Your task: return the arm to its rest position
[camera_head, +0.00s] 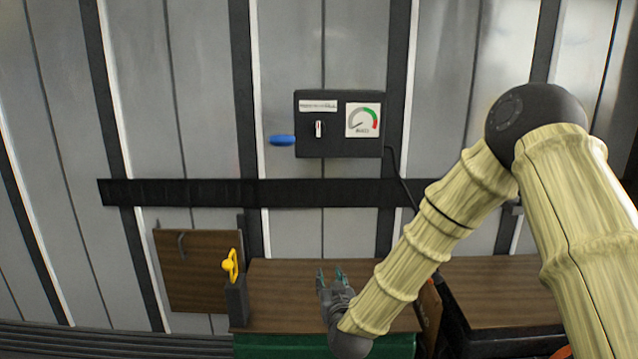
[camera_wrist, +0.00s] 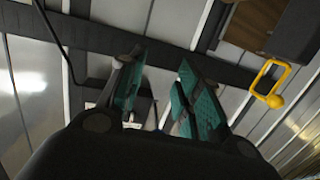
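My gripper (camera_head: 331,278) is at the end of my arm, above the wooden bench top in the head view. Its two fingers with teal pads stand apart, pointing up toward the wall. In the wrist view my gripper (camera_wrist: 160,92) is open, with nothing between the pads. My arm reaches in from the right side, bent at a dark elbow joint. No object touches the fingers.
A dark control box (camera_head: 340,123) with a gauge, a small switch and a blue handle (camera_head: 282,140) hangs on the ribbed metal wall. A yellow handle (camera_head: 231,265) stands on a dark post (camera_head: 237,302) left of my gripper, also in the wrist view (camera_wrist: 270,84). A wooden bench top (camera_head: 283,290) lies below.

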